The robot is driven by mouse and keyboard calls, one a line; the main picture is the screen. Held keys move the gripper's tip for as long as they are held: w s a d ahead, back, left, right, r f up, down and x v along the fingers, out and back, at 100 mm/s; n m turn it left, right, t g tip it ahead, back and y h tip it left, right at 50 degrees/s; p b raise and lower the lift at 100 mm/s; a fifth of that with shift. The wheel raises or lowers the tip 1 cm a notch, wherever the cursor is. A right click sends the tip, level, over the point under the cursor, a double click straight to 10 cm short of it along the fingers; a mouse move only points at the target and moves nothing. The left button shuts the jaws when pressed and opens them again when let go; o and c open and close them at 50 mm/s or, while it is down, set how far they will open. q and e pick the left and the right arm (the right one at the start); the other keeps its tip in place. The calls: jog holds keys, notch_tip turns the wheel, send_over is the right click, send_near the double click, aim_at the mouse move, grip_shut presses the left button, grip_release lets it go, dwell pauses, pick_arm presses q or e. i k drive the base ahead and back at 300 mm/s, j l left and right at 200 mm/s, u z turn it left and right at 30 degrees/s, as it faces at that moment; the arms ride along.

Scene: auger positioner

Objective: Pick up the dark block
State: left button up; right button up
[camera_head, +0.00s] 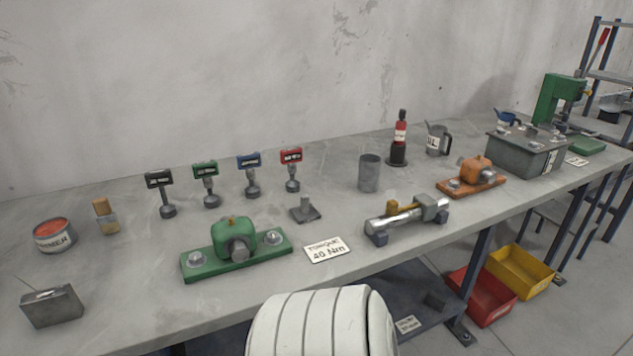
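I cannot tell for certain which of the two is the named dark block. Neither of my grippers shows in this view. A ribbed white part, which looks like one of my arm links, covers the bottom middle and hides some of the lower shelf.
The grey workbench (130,283) holds a green fixture (236,250), a silver cylinder device (408,219), an orange fixture (472,176), several labelled stands and a primer can (55,235). A red bin (482,296) and yellow bin (521,272) stand on the floor, right of the shelf.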

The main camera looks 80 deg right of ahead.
aim_at(433, 299)
jog(key=z, duration=3.6)
jog(key=i+l, duration=0.6)
jog(key=l, duration=0.2)
jog(key=i+l, duration=0.3)
jog(key=l+u, duration=0.05)
jog(key=l, duration=0.05)
